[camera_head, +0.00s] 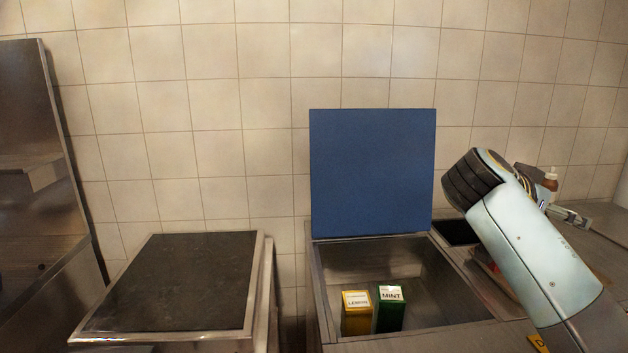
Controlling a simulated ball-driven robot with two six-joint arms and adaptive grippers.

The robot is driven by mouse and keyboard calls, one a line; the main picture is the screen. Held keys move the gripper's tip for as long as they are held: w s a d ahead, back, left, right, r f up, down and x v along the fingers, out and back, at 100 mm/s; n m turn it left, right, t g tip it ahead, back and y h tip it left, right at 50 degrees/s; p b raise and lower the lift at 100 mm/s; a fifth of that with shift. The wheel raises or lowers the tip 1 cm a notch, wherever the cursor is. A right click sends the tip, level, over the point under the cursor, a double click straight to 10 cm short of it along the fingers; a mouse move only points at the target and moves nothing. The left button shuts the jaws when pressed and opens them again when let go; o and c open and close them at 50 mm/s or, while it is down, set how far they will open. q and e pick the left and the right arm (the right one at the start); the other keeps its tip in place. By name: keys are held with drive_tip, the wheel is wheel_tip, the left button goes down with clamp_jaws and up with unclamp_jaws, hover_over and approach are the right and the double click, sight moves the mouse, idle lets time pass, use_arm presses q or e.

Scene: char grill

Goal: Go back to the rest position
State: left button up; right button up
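My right arm comes in from the lower right, its pale forearm rising to a dark ribbed joint. Part of my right gripper (570,215) shows behind the forearm at the right; most of it is hidden, so I cannot tell whether it is open or shut. It is to the right of the open bin (440,278). My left gripper is not in view. In the bin stand a yellow box labelled lemon (356,318) and a green box labelled mint (389,315), side by side.
The blue lid (372,172) stands upright behind the bin. A dark-topped metal unit (185,282) is at the left, with a gap between it and the bin. A tall steel cabinet (35,160) is at the far left. A brown bottle (551,180) stands behind my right arm.

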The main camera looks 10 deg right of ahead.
drive_tip(key=s+a+f+n+t+y, duration=0.1)
drive_tip(key=s+a+f+n+y, duration=0.25)
drive_tip(key=s+f, duration=0.2)
drive_tip(key=s+a+f+n+y, duration=0.2)
drive_tip(key=s+a+f+n, duration=0.2)
drive_tip(key=f, duration=0.2)
drive_tip(key=s+a+f+n+y, duration=0.2)
drive_tip(key=s+a+n+y, duration=0.2)
drive_tip(key=s+a, duration=0.25)
drive_tip(key=s+a+f+n+y, duration=0.3)
drive_tip(key=s+a+n, duration=0.25)
drive_tip(key=s, duration=0.25)
drive_tip(key=s+d+f+m+g+b, duration=0.2)
drive_tip(key=f+b, duration=0.8)
drive_tip(key=f, duration=2.7)
use_arm(q)
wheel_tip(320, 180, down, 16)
drive_tip(key=b, duration=0.6)
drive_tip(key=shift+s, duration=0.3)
use_arm(e)
drive_tip(key=s+f+g, duration=0.1)
drive_tip(key=s+f, duration=1.8)
drive_tip(key=f, duration=0.1)
drive_tip(key=shift+d+n, duration=0.4)
